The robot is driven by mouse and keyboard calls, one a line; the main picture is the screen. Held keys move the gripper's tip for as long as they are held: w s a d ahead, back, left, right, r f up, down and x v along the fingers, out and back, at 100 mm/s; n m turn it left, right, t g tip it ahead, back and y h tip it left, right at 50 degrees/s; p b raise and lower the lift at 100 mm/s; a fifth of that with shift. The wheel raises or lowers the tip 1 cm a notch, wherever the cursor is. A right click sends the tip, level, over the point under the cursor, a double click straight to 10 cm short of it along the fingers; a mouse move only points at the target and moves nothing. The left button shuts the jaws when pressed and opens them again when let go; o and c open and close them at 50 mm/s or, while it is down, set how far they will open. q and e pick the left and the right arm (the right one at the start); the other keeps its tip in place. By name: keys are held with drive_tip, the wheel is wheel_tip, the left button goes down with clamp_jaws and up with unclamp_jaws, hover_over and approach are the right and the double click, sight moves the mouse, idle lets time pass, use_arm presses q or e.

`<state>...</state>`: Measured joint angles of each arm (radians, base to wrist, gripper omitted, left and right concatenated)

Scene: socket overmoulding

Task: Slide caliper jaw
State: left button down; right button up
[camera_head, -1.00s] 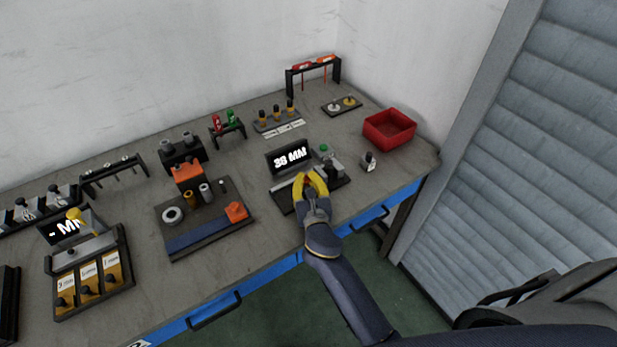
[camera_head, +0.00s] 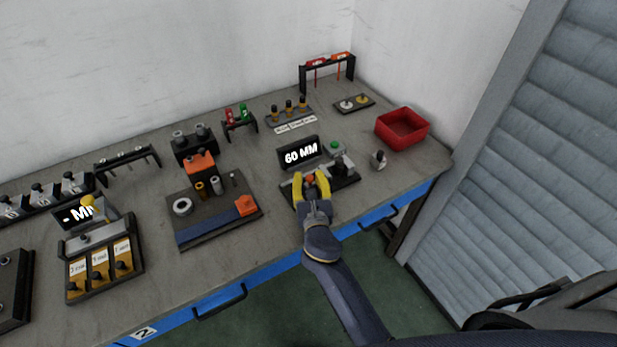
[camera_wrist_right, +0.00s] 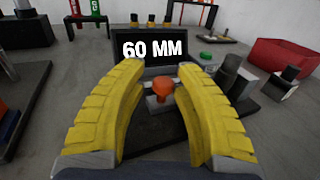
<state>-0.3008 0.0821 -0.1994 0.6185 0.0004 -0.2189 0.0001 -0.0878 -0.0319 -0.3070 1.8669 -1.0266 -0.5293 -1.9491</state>
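The caliper station has a dark base (camera_head: 347,182) with a grey rail and an upright display (camera_head: 299,153) reading "60 MM". The display also shows in the right wrist view (camera_wrist_right: 150,50). An orange knob (camera_wrist_right: 163,88) sits on a small grey block, the jaw slide by its look. My right gripper (camera_head: 311,181) is over the front of the station. Its yellow fingers (camera_wrist_right: 160,95) are spread wide, with the knob showing between them and a visible gap on both sides. A green button (camera_head: 336,145) and a dark post stand at the right of the station. My left gripper is not in view.
A small metal part (camera_head: 379,160) stands right of the station, near a red bin (camera_head: 402,128). A fixture board (camera_head: 217,228) with small cylinders lies to the left. Racks and holders line the back. Some bench is bare between the fixture board and the station.

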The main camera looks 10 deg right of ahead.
drive_tip(key=s, duration=0.3)
drive_tip(key=s+a, duration=0.1)
drive_tip(key=s, duration=0.6)
drive_tip(key=shift+s+a, duration=0.15)
drive_tip(key=shift+s, duration=0.6)
drive_tip(key=shift+a+r, duration=0.1)
